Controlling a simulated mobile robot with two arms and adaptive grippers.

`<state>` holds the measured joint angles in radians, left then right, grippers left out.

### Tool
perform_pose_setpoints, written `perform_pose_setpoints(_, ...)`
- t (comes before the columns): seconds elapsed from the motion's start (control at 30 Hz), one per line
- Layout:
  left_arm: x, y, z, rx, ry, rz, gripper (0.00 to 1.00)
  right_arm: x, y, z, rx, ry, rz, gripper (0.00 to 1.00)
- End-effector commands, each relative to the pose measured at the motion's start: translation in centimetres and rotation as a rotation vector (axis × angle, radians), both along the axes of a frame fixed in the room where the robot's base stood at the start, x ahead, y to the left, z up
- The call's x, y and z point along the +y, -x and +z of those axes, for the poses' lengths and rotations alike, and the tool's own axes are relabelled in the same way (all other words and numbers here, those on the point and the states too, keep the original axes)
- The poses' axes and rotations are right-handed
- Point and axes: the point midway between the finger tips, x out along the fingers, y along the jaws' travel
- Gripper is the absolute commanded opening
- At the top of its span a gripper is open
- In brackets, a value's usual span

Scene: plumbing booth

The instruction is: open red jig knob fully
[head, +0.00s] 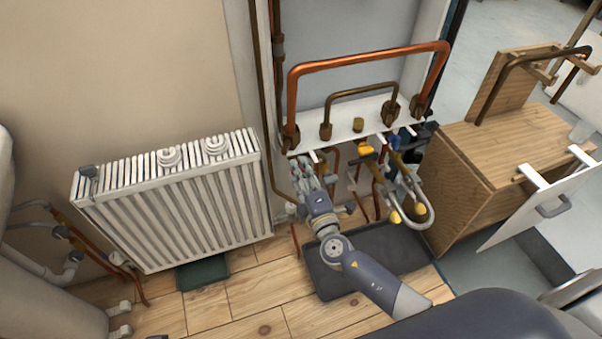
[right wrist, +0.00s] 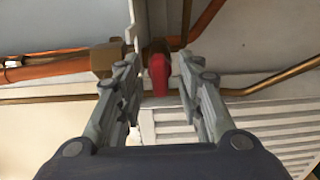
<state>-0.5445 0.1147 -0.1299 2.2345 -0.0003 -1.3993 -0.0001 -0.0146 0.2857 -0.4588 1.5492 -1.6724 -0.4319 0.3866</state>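The red knob (right wrist: 158,74) shows in the right wrist view, between and just beyond the fingertips of my right gripper (right wrist: 158,68). The fingers stand apart on either side of it, with a visible gap on its left. I cannot tell whether the right finger touches it. In the head view my right gripper (head: 302,170) reaches up under the left end of the white shelf (head: 345,128). The red knob is hidden there behind the gripper and shelf. My left gripper does not show in either view.
A white radiator (head: 175,205) stands left of my right arm. Copper pipes (head: 370,60) rise from the shelf. Valves with yellow handles (head: 366,150) hang to the right of the gripper. A dark tray (head: 375,255) lies on the floor below. A wooden cabinet (head: 500,160) stands at right.

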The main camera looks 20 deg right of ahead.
Motion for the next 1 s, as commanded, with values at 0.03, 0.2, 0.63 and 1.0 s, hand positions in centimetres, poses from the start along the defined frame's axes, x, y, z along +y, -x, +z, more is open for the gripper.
perform_pose_setpoints(0.03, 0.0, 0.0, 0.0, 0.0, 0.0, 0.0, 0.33, 0.0, 0.0, 0.0, 0.0, 0.0, 0.0, 0.34)
perform_pose_setpoints(0.2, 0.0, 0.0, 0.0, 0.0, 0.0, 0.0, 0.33, 0.0, 0.0, 0.0, -0.001, 0.0, 0.0, 0.0)
perform_pose_setpoints(0.63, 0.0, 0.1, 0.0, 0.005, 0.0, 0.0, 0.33, 0.0, 0.0, 0.1, -0.003, 0.039, -0.001, 0.0)
perform_pose_setpoints(1.0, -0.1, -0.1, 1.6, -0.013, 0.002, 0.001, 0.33, -0.1, -0.1, 0.1, -0.014, 0.29, -0.002, 0.0)
